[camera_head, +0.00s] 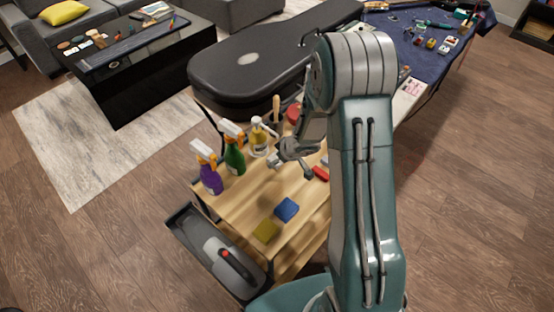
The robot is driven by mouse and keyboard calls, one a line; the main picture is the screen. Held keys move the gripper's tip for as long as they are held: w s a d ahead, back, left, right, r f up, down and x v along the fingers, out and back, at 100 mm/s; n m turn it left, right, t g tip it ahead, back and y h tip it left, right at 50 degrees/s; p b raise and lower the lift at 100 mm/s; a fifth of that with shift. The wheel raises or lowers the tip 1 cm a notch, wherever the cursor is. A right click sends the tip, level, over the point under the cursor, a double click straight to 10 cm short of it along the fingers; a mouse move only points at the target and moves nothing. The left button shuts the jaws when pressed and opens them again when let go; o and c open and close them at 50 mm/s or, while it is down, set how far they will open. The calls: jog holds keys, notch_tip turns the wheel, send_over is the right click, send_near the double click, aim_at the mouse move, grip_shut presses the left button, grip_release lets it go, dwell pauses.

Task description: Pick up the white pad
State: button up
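My gripper (290,167) hangs above the light wooden bench top, with its two fingers spread apart and nothing seen between them. A small pale patch (324,159) shows just right of the gripper, beside my arm. It may be the white pad, but my arm covers much of that spot and I cannot tell for sure. A red block (321,174) lies just in front of that patch, close to the right finger.
Purple (211,180) and green (235,160) spray bottles and a yellowish pump bottle (259,142) stand along the left side. A black guitar case (250,70) lies behind. A grey tray (190,222) with a tool sits at the front left. My arm hides the bench's right side.

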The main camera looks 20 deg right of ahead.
jog(key=shift+c, duration=0.8)
jog(key=shift+s+d+r, duration=0.25)
jog(key=shift+s+r, duration=0.1)
jog(key=shift+r, duration=0.05)
notch_tip(320, 180, up, 6)
jog(key=shift+r, duration=0.15)
jog(key=s+d, duration=0.3)
jog(key=s, duration=0.2)
jog(key=s+d, duration=0.3)
jog(key=s, duration=0.2)
jog(key=s+d, duration=0.4)
jog(key=s, duration=0.1)
jog(key=shift+d, duration=0.1)
jog(key=shift+s+d, duration=0.25)
jog(key=shift+s, duration=0.25)
jog(key=o, duration=0.4)
jog(key=c, duration=0.5)
